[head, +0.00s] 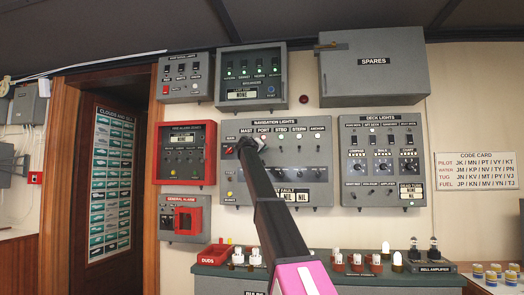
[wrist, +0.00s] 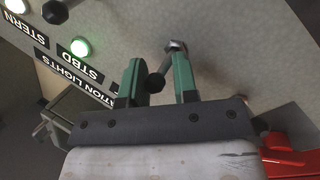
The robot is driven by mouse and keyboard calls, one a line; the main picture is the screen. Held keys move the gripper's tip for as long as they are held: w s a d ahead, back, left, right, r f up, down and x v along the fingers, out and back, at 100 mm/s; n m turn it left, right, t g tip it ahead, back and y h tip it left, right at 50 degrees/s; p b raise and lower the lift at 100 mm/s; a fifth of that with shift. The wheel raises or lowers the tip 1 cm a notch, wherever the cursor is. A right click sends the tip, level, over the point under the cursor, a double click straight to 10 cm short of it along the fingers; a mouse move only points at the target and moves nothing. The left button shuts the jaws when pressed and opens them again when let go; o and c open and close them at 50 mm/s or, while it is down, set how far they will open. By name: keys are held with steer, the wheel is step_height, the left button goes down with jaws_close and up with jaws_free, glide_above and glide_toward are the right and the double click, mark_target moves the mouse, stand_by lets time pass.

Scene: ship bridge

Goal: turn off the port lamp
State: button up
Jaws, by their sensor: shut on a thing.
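The navigation lights panel (head: 318,188) is on the wall ahead, with labels for mast, port, stbd, stern and anchor. My gripper (head: 250,146) reaches its upper left part, just below the port label. In the wrist view, the two green fingers (wrist: 158,88) stand either side of a small black-knobbed switch lever (wrist: 156,82) and are shut on it. It appears to be the port switch. Its metal collar (wrist: 177,46) shows at the fingertips. The stbd lamp (wrist: 81,47) glows green beside the gripper. I cannot make out the port lamp; my gripper hides much of that area.
A red-framed panel (head: 161,153) is to the left and the deck lights panel (head: 349,196) to the right. The spares cabinet (head: 345,80) is above. Below is a counter (head: 425,280) with a red duds tray (head: 212,256) and small bulbs.

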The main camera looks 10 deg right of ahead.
steer(key=shift+f, duration=0.1)
steer(key=t+h, duration=0.1)
steer(key=f+m+t+h, duration=0.1)
steer(key=shift+f+m+t+h, duration=0.25)
steer(key=shift+m+t+h, duration=0.05)
steer(key=shift+t+h, duration=0.1)
steer(key=shift+w+f+m+t+h, duration=0.1)
steer(key=shift+f+m+t+h, duration=0.25)
steer(key=shift+m+h, duration=0.45)
steer(key=shift+w+f+m+t+h, duration=0.1)
steer(key=shift+f+m+t+h, duration=0.3)
steer(key=shift+h, duration=0.6)
steer(key=shift+r, duration=0.1)
steer(key=o, duration=0.9)
